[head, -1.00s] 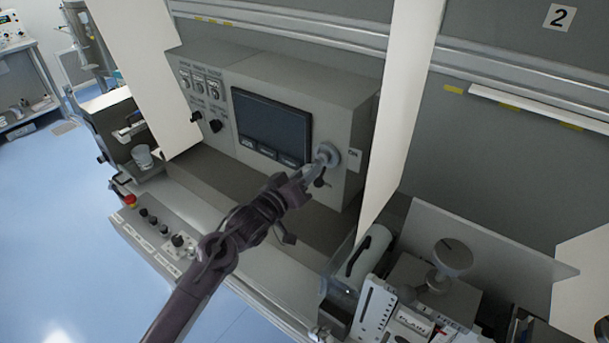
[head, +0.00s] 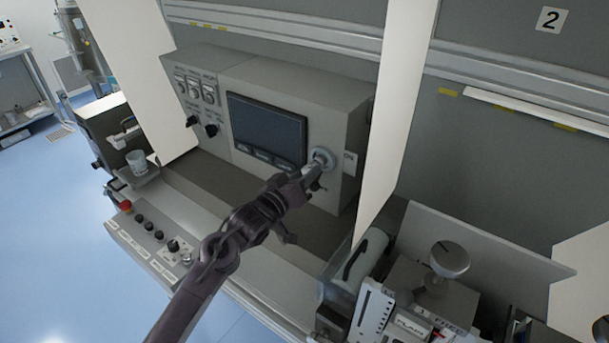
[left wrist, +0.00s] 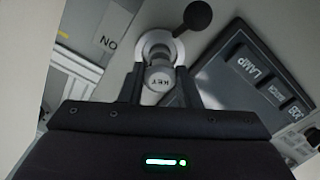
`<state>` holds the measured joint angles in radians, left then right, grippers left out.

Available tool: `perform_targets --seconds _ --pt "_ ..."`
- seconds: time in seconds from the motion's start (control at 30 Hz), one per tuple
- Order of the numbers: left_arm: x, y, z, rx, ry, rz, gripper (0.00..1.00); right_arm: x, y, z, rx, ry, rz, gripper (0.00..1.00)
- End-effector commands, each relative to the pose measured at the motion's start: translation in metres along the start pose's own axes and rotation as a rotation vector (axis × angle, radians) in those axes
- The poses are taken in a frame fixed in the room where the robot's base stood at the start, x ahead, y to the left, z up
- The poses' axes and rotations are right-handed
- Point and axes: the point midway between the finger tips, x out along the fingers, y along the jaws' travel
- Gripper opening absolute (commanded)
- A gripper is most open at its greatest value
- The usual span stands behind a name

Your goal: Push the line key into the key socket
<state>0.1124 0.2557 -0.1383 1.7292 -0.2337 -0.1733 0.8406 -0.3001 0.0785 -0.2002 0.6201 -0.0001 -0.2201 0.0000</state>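The line key (left wrist: 158,80), a pale round-ended piece marked KEY, sits between the two fingers of my left gripper in the left wrist view. My left gripper (head: 311,174) appears shut on it. The key socket (head: 322,156) is a round grey fitting at the lower right of the console face; its ring (left wrist: 156,44) shows just beyond the key. The key lines up with the socket and its far end overlaps the ring. How deep it sits is hidden. My right gripper is in neither view.
A dark screen (head: 266,130) sits left of the socket, and an ON label (head: 349,163) to its right. A lever with a black ball (left wrist: 198,17) is close to the socket. A pale upright panel (head: 397,110) stands right of the console.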

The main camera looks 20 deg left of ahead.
Motion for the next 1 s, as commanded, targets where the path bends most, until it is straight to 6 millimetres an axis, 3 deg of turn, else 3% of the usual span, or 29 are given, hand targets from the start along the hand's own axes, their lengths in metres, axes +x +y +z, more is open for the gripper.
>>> perform_targets --seconds 0.03,0.17,0.47,1.0 --pt "0.0 0.0 0.0 0.0 0.0 0.0 0.37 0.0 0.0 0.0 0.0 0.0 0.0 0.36" --pt "0.0 0.0 0.0 0.0 0.0 0.0 0.53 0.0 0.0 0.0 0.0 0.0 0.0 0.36" --pt "-0.002 -0.001 0.001 0.0 0.0 0.0 0.53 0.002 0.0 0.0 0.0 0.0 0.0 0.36" --pt "-0.074 -0.001 0.002 0.0 -0.001 0.0 0.53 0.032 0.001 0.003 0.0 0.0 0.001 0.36"
